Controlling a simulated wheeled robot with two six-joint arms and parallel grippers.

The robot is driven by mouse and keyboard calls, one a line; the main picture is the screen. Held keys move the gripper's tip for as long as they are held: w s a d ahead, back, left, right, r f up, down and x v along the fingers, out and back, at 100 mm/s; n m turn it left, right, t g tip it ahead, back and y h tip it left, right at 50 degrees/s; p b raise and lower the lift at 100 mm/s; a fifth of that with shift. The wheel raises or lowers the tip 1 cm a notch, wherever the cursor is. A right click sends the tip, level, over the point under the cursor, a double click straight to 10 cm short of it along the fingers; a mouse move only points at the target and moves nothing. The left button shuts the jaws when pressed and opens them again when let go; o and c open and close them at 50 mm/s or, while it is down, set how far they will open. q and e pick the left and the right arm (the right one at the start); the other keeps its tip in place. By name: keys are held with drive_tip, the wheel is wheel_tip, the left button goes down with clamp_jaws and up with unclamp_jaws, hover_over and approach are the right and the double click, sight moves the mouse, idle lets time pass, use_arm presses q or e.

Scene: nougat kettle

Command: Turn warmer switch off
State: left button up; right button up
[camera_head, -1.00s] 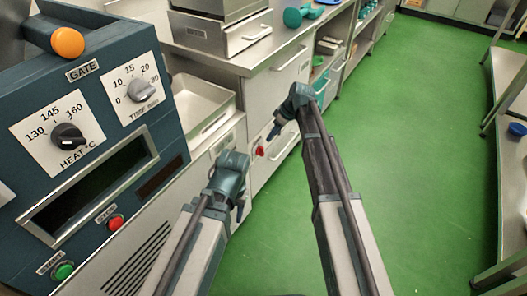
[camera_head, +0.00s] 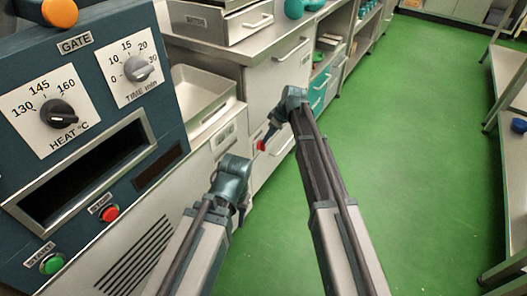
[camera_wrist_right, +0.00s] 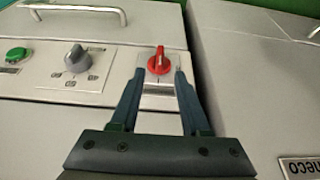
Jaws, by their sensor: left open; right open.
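The warmer switch appears to be the red rotary knob (camera_head: 261,145) on the front of the steel cabinet. In the right wrist view the red knob (camera_wrist_right: 158,63) sits on a pale plate, with its pale mark pointing roughly up. My right gripper (camera_head: 269,136) is open at the knob. In the wrist view the right gripper's fingertips (camera_wrist_right: 158,76) stand to either side of the knob's lower part, with no clear contact. My left gripper (camera_head: 243,207) is empty, low in front of the cabinet; its jaws are small and partly hidden by its wrist.
A grey dial (camera_wrist_right: 75,60) and a green button (camera_wrist_right: 16,55) sit left of the knob. A drawer handle (camera_wrist_right: 75,12) is above. The blue machine (camera_head: 90,110) with dials and buttons stands close on the left. The green floor (camera_head: 400,160) is clear to the right.

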sight(264, 151)
drive_tip(key=b+x, duration=0.6)
drive_tip(key=x, duration=0.1)
drive_tip(key=shift+f, duration=0.4)
clamp_jaws()
